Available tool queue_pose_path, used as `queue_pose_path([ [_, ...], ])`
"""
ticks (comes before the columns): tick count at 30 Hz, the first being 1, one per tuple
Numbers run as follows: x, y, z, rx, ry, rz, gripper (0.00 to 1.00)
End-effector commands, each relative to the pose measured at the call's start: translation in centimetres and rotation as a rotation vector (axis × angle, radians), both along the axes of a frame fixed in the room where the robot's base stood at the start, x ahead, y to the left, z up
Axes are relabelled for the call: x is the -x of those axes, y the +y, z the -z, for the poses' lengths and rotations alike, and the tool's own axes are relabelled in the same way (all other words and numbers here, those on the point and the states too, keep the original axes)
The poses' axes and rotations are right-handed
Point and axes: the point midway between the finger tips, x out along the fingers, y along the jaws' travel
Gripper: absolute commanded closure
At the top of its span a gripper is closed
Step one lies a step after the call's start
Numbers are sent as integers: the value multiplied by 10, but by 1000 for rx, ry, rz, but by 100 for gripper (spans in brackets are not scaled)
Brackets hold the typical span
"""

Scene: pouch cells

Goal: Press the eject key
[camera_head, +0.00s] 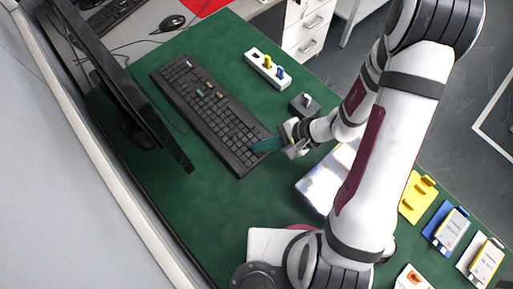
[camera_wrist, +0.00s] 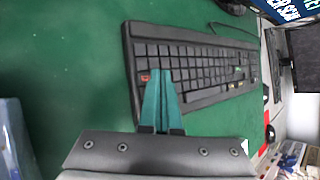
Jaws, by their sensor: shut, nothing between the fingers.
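The black keyboard (camera_head: 205,110) lies on the green desk mat and also shows in the wrist view (camera_wrist: 195,55). My gripper (camera_head: 256,147) is shut and empty, its teal fingers over the keyboard's near right end in the head view. In the wrist view my gripper's fingertips (camera_wrist: 160,73) are over the keyboard's near left end. A key with a red mark (camera_wrist: 146,77) shows just left of the fingertips. I cannot read whether it is the eject key. Whether the fingertips touch a key is unclear, and the fingers hide some keys.
A monitor (camera_head: 130,85) stands left of the keyboard. A white block with coloured pieces (camera_head: 267,68) and a small dark box (camera_head: 304,104) are above right. A pale tray (camera_head: 318,184) lies under my arm. The green mat (camera_head: 190,215) is clear below the keyboard.

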Motion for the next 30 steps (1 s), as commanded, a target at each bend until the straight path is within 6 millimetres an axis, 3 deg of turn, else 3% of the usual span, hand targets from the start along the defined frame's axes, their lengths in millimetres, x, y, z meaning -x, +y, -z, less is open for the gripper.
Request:
queue_pose_path([
  [11,0,0,0,0,-1,-1,100],
  [21,0,0,-15,-1,-2,-1,100],
  [30,0,0,-18,0,-1,-1,100],
])
